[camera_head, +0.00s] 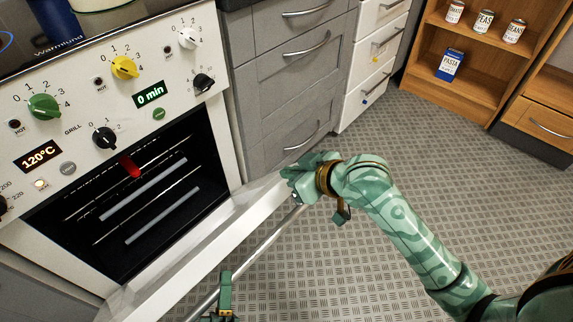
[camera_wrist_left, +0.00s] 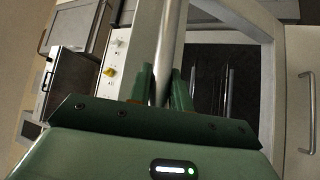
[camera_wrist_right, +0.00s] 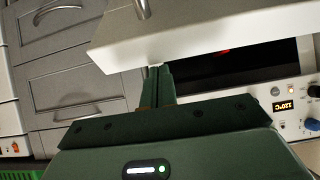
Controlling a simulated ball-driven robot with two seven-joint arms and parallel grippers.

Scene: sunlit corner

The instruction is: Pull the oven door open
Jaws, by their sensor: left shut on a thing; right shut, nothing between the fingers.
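The white oven (camera_head: 185,70) stands at the left of the head view. Its white door (camera_head: 207,243) is partly open, tilted out from the dark cavity (camera_head: 150,200) with its racks. A metal bar handle (camera_head: 262,248) runs along the door's outer side. My left gripper (camera_head: 224,292) is shut on the handle near the bottom edge of the head view; in the left wrist view the bar (camera_wrist_left: 165,60) passes between its fingers. My right gripper (camera_head: 292,178) is at the door's right upper corner. In the right wrist view its fingers (camera_wrist_right: 158,78) are shut and empty beside the door edge.
Grey drawers (camera_head: 290,80) and white drawers (camera_head: 372,50) stand right of the oven. A wooden shelf (camera_head: 480,80) with cans and a blue pasta box (camera_head: 450,64) is at the back right. The patterned floor (camera_head: 450,150) before them is clear.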

